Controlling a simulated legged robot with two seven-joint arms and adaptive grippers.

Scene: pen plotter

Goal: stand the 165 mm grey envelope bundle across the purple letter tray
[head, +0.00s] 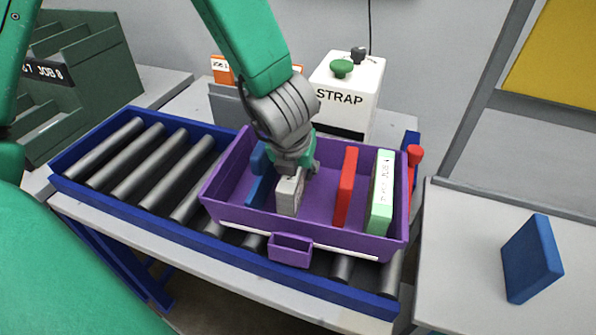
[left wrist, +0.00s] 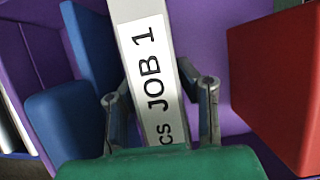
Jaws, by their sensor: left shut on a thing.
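The purple letter tray (head: 222,197) sits on the roller conveyor. The grey envelope bundle (head: 288,194) stands upright inside it, between blue bundles on the left and a red bundle on the right. My left gripper (head: 296,172) reaches down into the tray and is shut on the grey bundle. In the left wrist view the two fingers of my left gripper (left wrist: 160,105) lie on either side of the grey bundle (left wrist: 147,30), whose white label reads "JOB 1". I cannot tell whether its bottom touches the tray floor. My right gripper is not in view.
Blue bundles (head: 262,185), a red bundle (head: 346,187) and a light green bundle (head: 381,192) stand in the tray. Another blue bundle (head: 531,258) stands on the right table. A white STRAP box (head: 345,88) stands behind the tray. Conveyor rollers (head: 150,172) are bare at left.

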